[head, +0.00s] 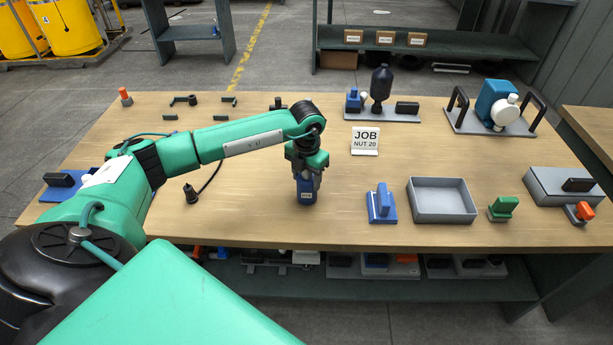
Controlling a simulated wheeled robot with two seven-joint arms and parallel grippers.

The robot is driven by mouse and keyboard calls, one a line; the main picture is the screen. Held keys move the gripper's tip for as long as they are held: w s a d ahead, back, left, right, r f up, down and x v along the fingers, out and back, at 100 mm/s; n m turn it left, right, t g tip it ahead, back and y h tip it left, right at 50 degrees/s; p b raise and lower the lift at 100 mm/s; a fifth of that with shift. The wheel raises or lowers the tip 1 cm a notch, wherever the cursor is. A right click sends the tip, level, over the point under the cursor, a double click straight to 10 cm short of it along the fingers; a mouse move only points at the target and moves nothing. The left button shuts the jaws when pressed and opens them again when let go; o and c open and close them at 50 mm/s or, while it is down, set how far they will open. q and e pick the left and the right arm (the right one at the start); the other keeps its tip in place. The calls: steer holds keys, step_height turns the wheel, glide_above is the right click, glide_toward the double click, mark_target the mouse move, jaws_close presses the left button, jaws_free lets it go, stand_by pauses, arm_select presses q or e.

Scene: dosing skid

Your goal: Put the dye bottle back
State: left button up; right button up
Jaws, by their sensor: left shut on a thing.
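My left gripper (306,174) points down over the middle of the table. It is shut on a small dark blue bottle with a pale label (307,194), which I take for the dye bottle. The gripper hides the bottle's top. The bottle is upright, and I cannot tell whether its base touches the table. A grey base plate (365,115) at the back holds a tall dark vessel (381,86) and a blue fitting (354,102). My right gripper is not in view.
A white sign reading JOB NUT 20 (366,140) stands right of the gripper. A blue handled block (381,203), an empty grey tray (442,214) and a green block (503,208) lie to the right. A teal pump (494,100) stands at back right. A cabled black plug (191,195) lies left.

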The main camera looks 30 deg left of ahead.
arm_select(q)
steer(key=o, duration=1)
steer(key=shift+f, duration=0.1)
steer(key=shift+o, duration=1.2)
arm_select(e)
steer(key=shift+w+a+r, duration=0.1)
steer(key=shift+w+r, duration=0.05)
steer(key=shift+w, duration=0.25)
